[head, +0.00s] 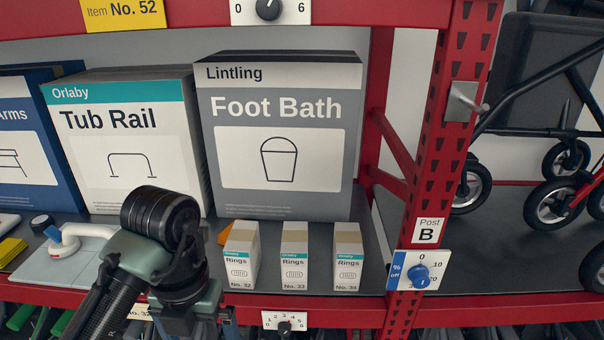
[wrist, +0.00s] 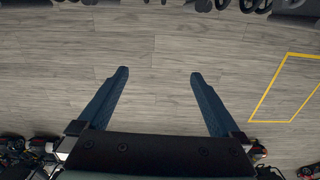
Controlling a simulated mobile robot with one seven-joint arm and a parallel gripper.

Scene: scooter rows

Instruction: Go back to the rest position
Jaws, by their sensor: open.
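My gripper (wrist: 159,75) is open in the wrist view, its two dark blue fingers wide apart with nothing between them. Below the fingers I see only bare wood-look floor (wrist: 150,45). In the head view my folded arm stands in front of the shelf at the lower left, and my gripper hangs at the bottom edge with its fingertips out of frame.
On the red-framed shelf stand a Tub Rail box (head: 125,145), a Foot Bath box (head: 275,150) and three small Rings boxes, one of them here (head: 294,256). Post B (head: 430,170) carries a blue dial (head: 418,273). A yellow floor outline (wrist: 270,90) lies right.

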